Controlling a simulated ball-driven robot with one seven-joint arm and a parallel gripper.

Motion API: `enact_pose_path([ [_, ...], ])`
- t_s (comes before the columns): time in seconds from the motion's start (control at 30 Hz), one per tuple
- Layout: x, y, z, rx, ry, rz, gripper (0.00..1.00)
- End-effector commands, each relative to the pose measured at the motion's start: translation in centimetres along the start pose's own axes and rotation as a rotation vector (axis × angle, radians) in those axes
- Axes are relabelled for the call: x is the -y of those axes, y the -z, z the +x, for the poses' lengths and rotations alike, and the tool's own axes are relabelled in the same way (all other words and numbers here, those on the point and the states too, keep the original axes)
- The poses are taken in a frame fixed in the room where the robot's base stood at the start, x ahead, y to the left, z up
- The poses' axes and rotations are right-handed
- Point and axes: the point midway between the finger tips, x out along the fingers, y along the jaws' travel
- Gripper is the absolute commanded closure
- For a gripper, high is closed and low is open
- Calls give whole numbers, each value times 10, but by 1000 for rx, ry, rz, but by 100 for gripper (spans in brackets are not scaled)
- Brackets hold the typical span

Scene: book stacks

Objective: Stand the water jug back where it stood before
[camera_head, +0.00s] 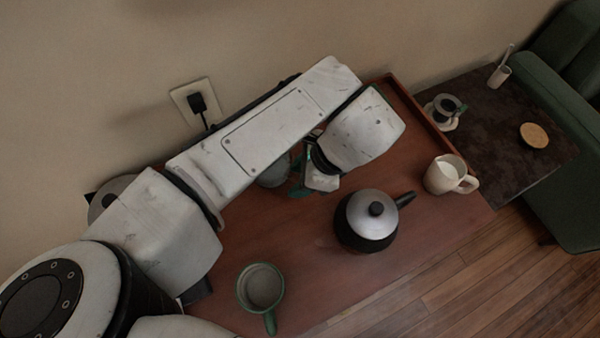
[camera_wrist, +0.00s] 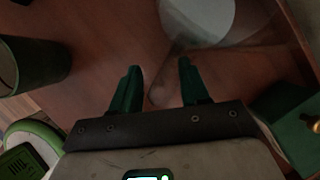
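My gripper (camera_head: 300,188) hangs low over the brown wooden table, its green fingers partly hidden by my arm. In the wrist view, my gripper (camera_wrist: 158,88) has its fingers apart, with bare tabletop between them. A clear, see-through vessel (camera_wrist: 245,42), which looks like the water jug, is just beyond the fingertips with a pale grey round area in it. Its upper part is cut off by the frame. In the head view, a greyish glassy shape (camera_head: 275,173) beside the gripper may be the same jug; my arm hides much of it.
A black kettle with a silver lid (camera_head: 372,222) stands right of the gripper. The table (camera_head: 310,270) has a raised right rim. A darker side table (camera_head: 500,145) adjoins.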

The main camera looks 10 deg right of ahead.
Motion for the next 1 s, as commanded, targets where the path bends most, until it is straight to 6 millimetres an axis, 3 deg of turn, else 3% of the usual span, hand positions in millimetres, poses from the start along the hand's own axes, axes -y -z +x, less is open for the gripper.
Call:
enact_pose_path([
  [0.37,0,-1,-10,0,1,0,54],
  [0.8,1,-1,-92,1,2,1,54],
  [1.0,0,0,-116,0,1,1,54],
])
